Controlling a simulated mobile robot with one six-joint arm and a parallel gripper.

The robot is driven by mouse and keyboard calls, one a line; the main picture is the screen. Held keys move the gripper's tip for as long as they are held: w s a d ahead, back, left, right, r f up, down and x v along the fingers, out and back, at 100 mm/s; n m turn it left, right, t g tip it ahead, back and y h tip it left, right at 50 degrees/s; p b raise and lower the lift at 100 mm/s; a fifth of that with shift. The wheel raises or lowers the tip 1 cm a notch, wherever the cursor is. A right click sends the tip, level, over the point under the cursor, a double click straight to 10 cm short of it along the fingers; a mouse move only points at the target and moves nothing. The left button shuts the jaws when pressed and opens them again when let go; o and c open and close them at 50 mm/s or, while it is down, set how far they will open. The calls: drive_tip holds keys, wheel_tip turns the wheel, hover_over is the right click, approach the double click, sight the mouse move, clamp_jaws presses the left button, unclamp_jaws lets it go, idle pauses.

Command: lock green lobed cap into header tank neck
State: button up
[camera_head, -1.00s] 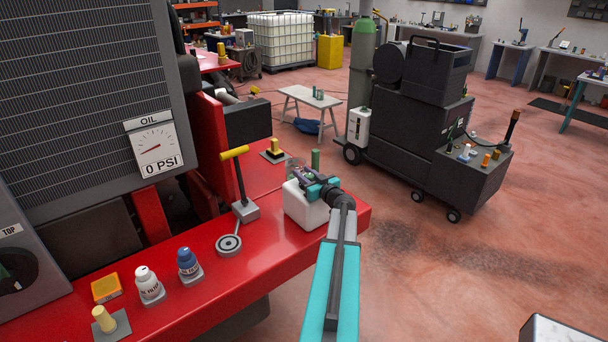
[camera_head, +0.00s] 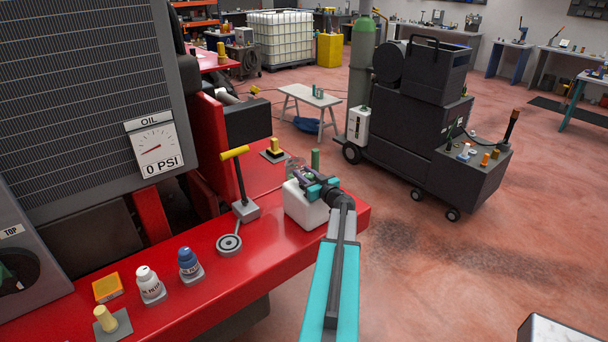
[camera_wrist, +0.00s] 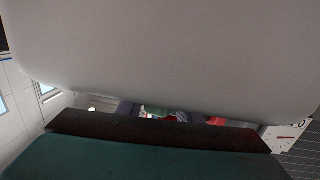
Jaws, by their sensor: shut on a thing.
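The header tank (camera_head: 305,212) is a white, rounded box on the red ledge. In the wrist view its pale wall (camera_wrist: 170,45) fills the upper half, very close. My gripper (camera_head: 299,174) is at the top of the tank and shut, with the arm reaching in from the lower right. The green lobed cap is mostly hidden between the fingers; a small green patch (camera_wrist: 152,111) shows past the gripper's dark edge in the wrist view. The tank neck is hidden, so I cannot tell how the cap sits on it.
A yellow-handled lever (camera_head: 238,180) stands just left of the tank. A green cylinder (camera_head: 315,158) stands behind my gripper. Open floor lies to the right.

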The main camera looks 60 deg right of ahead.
drive_tip(key=shift+s+f, duration=0.1)
drive_tip(key=shift+f, duration=0.05)
clamp_jaws()
drive_tip(key=shift+h, duration=0.3)
drive_tip(key=shift+m+h, duration=0.3)
drive_tip(key=shift+m, duration=0.1)
drive_tip(key=shift+s+d+m+g+h, duration=0.15)
drive_tip(key=shift+d+m+g+h, duration=0.15)
drive_tip(key=shift+m+g+h, duration=0.4)
